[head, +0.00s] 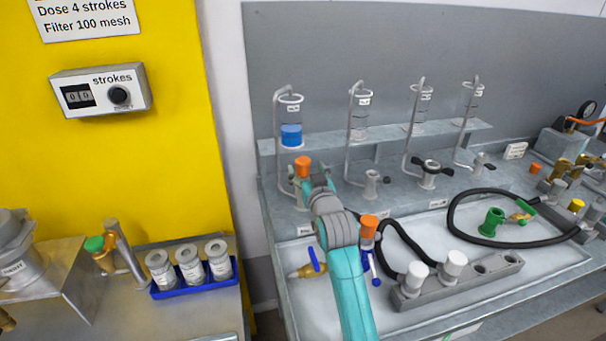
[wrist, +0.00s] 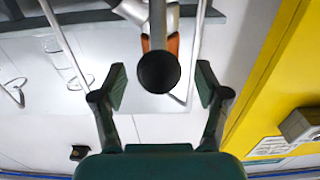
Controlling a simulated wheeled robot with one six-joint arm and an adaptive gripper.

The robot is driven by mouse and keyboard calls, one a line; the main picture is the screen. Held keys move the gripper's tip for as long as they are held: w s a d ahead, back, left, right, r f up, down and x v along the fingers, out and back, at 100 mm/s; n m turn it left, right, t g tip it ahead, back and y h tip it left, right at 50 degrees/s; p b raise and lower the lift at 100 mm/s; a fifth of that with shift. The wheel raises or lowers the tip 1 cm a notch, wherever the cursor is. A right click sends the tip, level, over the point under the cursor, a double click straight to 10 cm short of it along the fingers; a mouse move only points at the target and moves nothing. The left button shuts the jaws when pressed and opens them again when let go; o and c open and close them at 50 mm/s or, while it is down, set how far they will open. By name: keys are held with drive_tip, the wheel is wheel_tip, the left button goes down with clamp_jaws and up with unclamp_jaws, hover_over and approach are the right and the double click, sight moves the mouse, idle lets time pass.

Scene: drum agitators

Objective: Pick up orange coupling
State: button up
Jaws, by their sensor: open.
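An orange piece (head: 303,166) stands upright at the first station on the left of the bench, just beyond my arm's end. Another orange piece (head: 369,222) sits on a fitting with blue handles, right of my arm. I cannot tell which is the orange coupling. In the wrist view, my gripper (wrist: 160,82) is open, one finger on each side of a round black end (wrist: 158,72). Orange (wrist: 173,44) shows behind that black end, partly hidden by it and a grey rod. The fingers look apart from it. In the head view my gripper is largely hidden.
Glass cylinders on bent tubes stand along the shelf (head: 380,137), close to my arm's end. A grey block with white caps (head: 417,273) and a black hose (head: 456,206) lie to the right. A blue rack of canisters (head: 195,285) stands at left.

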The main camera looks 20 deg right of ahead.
drive_tip(key=shift+w, duration=0.9)
drive_tip(key=shift+r, duration=0.1)
clamp_jaws()
drive_tip(key=shift+a+r, duration=0.1)
drive_tip(key=shift+r, duration=4.9)
